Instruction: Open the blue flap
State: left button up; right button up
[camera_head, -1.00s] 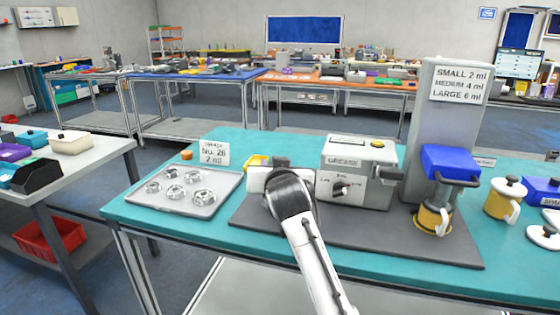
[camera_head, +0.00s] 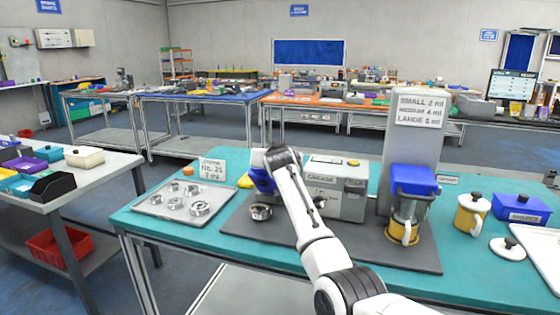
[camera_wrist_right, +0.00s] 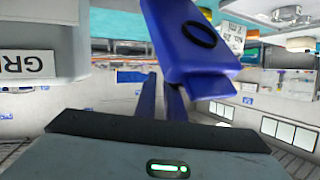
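The blue flap (camera_head: 261,181) shows at the left side of the grease machine (camera_head: 348,203), partly hidden behind my right arm. In the right wrist view the blue flap (camera_wrist_right: 195,45) is large and tilted, with a black ring on its face. My right gripper (camera_wrist_right: 161,78) has two dark fingers with a narrow gap between them and nothing visible in it. The finger on the picture's right is close to the flap's edge; I cannot tell whether they touch. In the head view the fingertips are hidden. My left gripper is not in view.
A metal ring (camera_head: 260,212) lies on the dark mat (camera_head: 375,246) below the flap. A tray (camera_head: 150,201) of several rings is to the left. A dispenser with a blue top (camera_head: 413,179) and a yellow mug (camera_head: 471,216) stand to the right.

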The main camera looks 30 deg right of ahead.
jog(key=o, duration=0.7)
jog(key=shift+w+a+f, duration=0.25)
jog(key=shift+w+f, duration=0.1)
jog(key=shift+f, duration=0.2)
jog(key=shift+o, duration=0.5)
jog(key=shift+a+r, duration=0.1)
jog(key=shift+a, duration=0.1)
notch_tip(320, 180, up, 4)
jog(key=f, duration=0.1)
send_over(267, 177)
jog(key=s, duration=0.2)
jog(key=shift+w+d+r, duration=0.2)
jog(key=shift+d+r, duration=0.05)
jog(key=shift+d, duration=0.15)
jog(key=shift+f, duration=0.1)
